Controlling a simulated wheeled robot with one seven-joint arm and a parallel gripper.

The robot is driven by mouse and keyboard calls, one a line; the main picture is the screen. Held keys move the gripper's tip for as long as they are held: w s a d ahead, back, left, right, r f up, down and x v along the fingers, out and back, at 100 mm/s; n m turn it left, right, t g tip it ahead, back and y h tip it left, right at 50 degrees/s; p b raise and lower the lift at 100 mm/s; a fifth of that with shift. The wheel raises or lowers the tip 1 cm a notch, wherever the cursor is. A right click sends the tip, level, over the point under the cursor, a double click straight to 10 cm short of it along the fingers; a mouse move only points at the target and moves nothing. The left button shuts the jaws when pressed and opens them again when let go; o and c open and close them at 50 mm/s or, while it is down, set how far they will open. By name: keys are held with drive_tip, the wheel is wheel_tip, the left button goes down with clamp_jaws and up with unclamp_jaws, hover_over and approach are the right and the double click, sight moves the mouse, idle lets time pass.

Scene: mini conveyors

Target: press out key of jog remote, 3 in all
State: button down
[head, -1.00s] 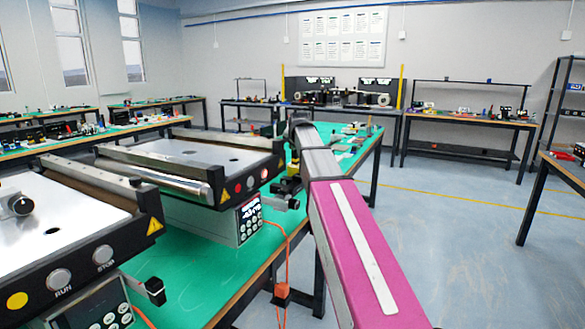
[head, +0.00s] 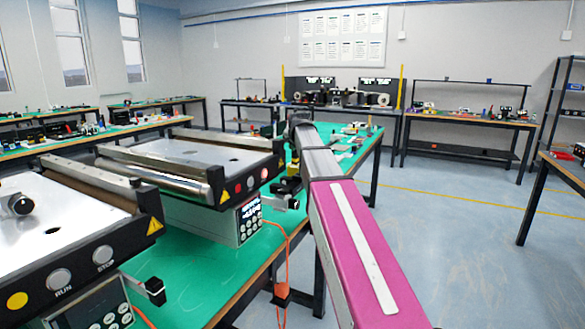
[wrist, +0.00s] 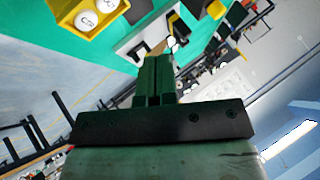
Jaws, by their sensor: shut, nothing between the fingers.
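A yellow box with two round white keys (wrist: 90,16) shows at the top left of the wrist view, cut off by the frame edge. It looks like the jog remote, but I cannot read its key labels surely. My gripper (wrist: 156,66) is shut and empty in the wrist view, its two dark fingers side by side. The fingertips are apart from the keys in the picture, to their lower right. In the head view my arm hides the gripper, and a small yellow and black thing (head: 293,169) shows beside it.
A mini conveyor (head: 190,165) with a control box and lit display (head: 250,217) stands on the green bench (head: 190,262), left of my arm. A nearer conveyor (head: 60,215) has RUN and STOP buttons. An orange cable (head: 288,265) hangs at the bench edge. Floor on the right is clear.

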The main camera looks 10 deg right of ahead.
sight(294, 166)
drive_tip(key=shift+r, duration=0.1)
idle(0.7)
wheel_tip(294, 166, up, 4)
drive_tip(key=shift+f, duration=0.2)
drive_tip(key=shift+f, duration=4.4)
drive_tip(key=shift+f, duration=0.15)
drive_tip(key=shift+f, duration=0.25)
